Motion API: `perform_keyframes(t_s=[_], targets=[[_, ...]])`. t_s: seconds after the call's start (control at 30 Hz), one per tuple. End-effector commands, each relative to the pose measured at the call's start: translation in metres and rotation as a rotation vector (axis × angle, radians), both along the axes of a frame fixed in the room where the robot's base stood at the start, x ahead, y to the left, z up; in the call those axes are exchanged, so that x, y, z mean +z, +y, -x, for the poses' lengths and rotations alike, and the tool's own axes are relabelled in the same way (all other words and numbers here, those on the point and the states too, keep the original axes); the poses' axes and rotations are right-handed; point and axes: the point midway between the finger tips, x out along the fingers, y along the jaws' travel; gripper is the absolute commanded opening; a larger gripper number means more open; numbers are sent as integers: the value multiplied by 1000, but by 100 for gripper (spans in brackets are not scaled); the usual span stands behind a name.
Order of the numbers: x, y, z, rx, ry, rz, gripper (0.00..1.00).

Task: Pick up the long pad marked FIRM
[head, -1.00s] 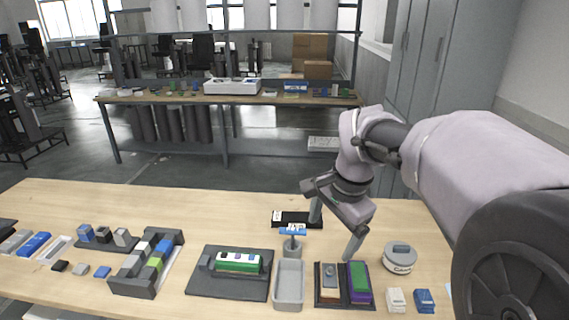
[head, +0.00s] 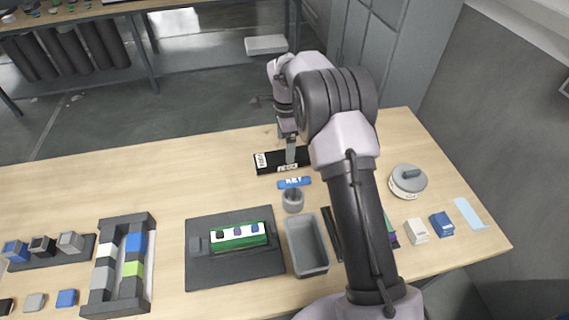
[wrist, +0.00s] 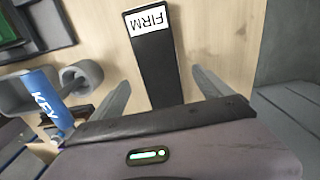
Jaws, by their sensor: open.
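The long black pad (wrist: 155,60) shows a white FIRM label at its far end in the wrist view. In the head view the black pad (head: 265,166) lies on the wooden table behind the blue KEY tag, partly hidden by my gripper. My gripper (wrist: 160,80) is open, its two fingers apart on either side of the pad's line in the wrist view. In the head view my gripper (head: 291,150) points down over the pad. I cannot tell its height above it. The pad's near end is hidden by my gripper body.
A blue KEY tag (head: 294,182) stands at a grey cup (head: 292,202) close in front of the pad. A grey tray (head: 289,240), a dark board (head: 200,270) with a green block, and a round lidded pot (head: 408,181) stand nearby. Table left of the pad is clear.

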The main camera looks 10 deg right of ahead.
Motion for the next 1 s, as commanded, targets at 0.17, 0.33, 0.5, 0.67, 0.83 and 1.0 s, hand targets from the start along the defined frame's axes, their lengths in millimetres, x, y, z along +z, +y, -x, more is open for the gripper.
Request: perform_keyframes(t_s=[0.17,0.33,0.5,0.67,0.83,1.0], targets=[[-17,0,1,0,-1,-1,89],[-51,2,4,1,1,0,89],[-63,2,3,0,-1,0,89],[-61,2,3,0,-2,0,79],[-61,2,3,1,-2,0,46],[-61,2,3,1,-2,0,12]])
